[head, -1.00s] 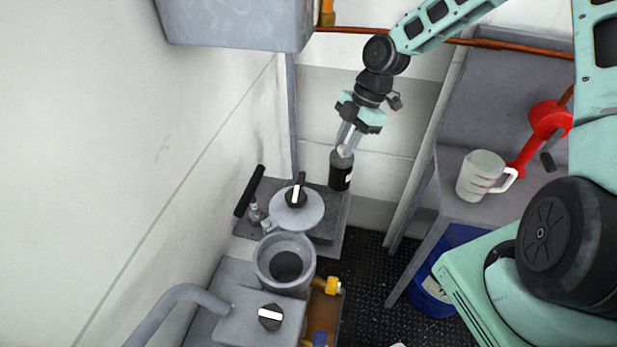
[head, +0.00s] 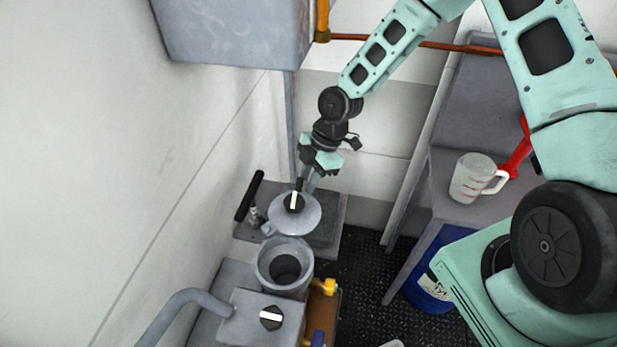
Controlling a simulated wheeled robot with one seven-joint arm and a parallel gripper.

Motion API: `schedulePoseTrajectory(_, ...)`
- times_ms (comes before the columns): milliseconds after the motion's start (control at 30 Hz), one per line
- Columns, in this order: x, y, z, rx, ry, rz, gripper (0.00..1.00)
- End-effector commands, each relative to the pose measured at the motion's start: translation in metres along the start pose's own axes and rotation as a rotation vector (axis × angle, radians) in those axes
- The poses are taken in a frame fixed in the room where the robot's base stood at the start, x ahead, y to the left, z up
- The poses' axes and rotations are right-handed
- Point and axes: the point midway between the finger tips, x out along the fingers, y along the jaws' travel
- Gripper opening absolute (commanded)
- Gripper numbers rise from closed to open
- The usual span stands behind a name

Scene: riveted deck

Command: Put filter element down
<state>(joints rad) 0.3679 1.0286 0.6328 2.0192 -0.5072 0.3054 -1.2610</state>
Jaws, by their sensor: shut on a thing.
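My gripper (head: 310,183) points down just behind the round grey lid (head: 309,219) with its black and white knob (head: 294,202). Its fingers are shut on the filter element, a dark cylinder with a pale mark in the earlier view. The element is now hidden behind the lid and knob, so I cannot tell whether it touches anything. The open grey round housing (head: 262,267) stands in front of the lid, with a dark opening. A flat dark grey surface (head: 328,222) lies behind and right of the lid.
A black-handled lever (head: 250,196) stands left of the lid. A grey box (head: 235,35) hangs above on the wall. A measuring jug (head: 470,178) stands on the right bench, with a blue bucket (head: 428,292) below. Dark floor (head: 360,270) lies between.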

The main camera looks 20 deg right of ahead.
Motion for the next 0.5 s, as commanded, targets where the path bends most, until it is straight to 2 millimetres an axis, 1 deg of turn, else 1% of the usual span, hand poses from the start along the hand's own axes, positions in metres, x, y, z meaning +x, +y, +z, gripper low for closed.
schedulePoseTrajectory(133,0.0029,0.0,0.0011,0.0,0.0,0.0,0.0)
schedulePoseTrajectory(167,0.0018,-0.0001,0.0008,0.0,0.0,0.0,0.3)
schedulePoseTrajectory(200,0.0016,-0.0001,0.0007,0.0,0.0,0.0,0.42)
schedulePoseTrajectory(233,0.0016,-0.0001,0.0007,0.0,0.0,0.0,0.44)
schedulePoseTrajectory(500,0.0004,-0.0001,0.0004,0.0,0.0,0.0,0.44)
